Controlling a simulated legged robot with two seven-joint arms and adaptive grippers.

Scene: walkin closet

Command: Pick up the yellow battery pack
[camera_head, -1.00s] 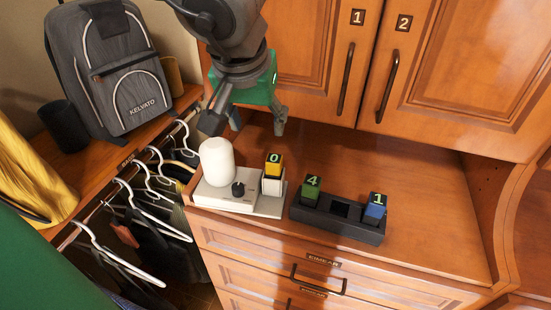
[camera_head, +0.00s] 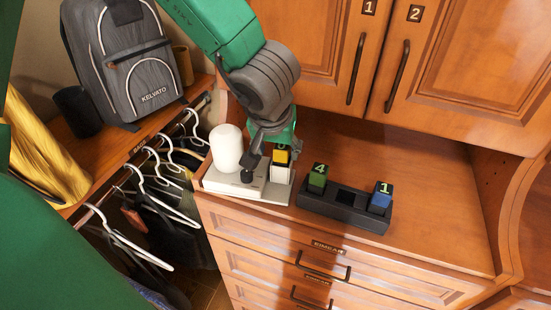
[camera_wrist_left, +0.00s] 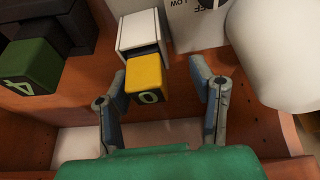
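My right gripper is not in view.
A white rounded lamp (camera_head: 226,148) and a dark knob (camera_head: 247,176) are beside the holder. A black rack (camera_head: 344,207) holds a green pack (camera_head: 318,176) and a blue pack (camera_head: 380,196), with an empty slot between. The counter behind is clear.

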